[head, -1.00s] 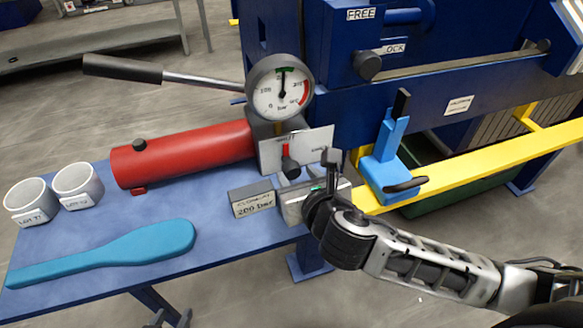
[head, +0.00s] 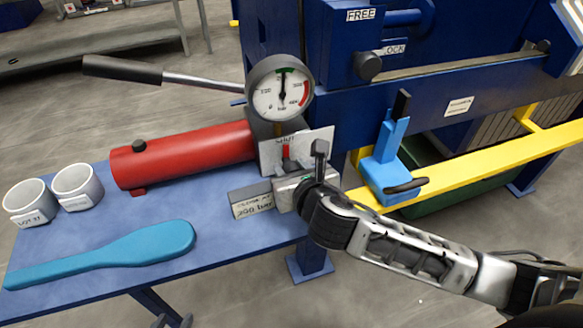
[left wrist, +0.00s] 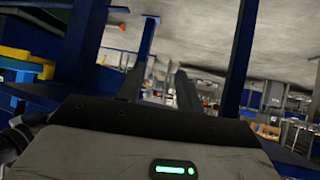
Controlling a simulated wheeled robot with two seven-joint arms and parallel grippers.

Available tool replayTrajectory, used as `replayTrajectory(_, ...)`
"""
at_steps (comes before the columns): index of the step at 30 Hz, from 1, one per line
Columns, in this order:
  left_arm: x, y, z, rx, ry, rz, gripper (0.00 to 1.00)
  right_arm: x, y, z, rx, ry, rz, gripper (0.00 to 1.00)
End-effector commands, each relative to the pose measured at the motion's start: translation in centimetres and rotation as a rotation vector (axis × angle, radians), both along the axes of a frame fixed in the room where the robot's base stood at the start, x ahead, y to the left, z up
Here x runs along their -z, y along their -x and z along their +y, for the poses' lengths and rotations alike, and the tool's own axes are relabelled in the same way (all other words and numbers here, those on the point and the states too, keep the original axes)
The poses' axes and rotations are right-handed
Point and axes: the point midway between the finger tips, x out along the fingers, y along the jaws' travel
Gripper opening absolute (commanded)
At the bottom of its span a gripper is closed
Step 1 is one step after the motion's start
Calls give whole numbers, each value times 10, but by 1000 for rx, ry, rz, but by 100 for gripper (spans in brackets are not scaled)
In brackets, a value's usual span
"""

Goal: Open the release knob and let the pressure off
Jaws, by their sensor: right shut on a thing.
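The release knob (head: 287,152) shows as a small red piece on the pale plate under the pressure gauge (head: 280,88). My right gripper (head: 305,166) is at the plate, shut on the knob; its body hides the knob's lower part. The gauge needle points nearly straight up, at the green mark on the dial. My left gripper is out of the head view. In the left wrist view its two dark fingers (left wrist: 160,90) stand apart with nothing seen between them.
A red cylinder (head: 185,153) and a long pump handle (head: 165,76) lie left of the gauge. A labelled grey block (head: 251,199) sits near my right gripper. A blue clamp-like part (head: 385,165) stands on the yellow rail to the right. Cups and a teal paddle (head: 115,252) lie on the blue bench.

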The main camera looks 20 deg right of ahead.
Motion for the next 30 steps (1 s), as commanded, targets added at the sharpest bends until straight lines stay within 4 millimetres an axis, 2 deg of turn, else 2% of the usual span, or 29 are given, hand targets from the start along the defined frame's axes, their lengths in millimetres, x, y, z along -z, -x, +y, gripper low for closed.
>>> replayTrajectory(8, -7, 2, 1, -1, -5, 5, 36, -1, 1, -1, 1, -104, 8, 12)
replayTrajectory(21, -13, -2, 5, -9, -14, 1, 36, 1, 1, -2, 1, -428, 19, 12)
replayTrajectory(30, -13, -3, 5, -12, -11, 0, 36, 2, 1, -2, 0, -571, 23, 12)
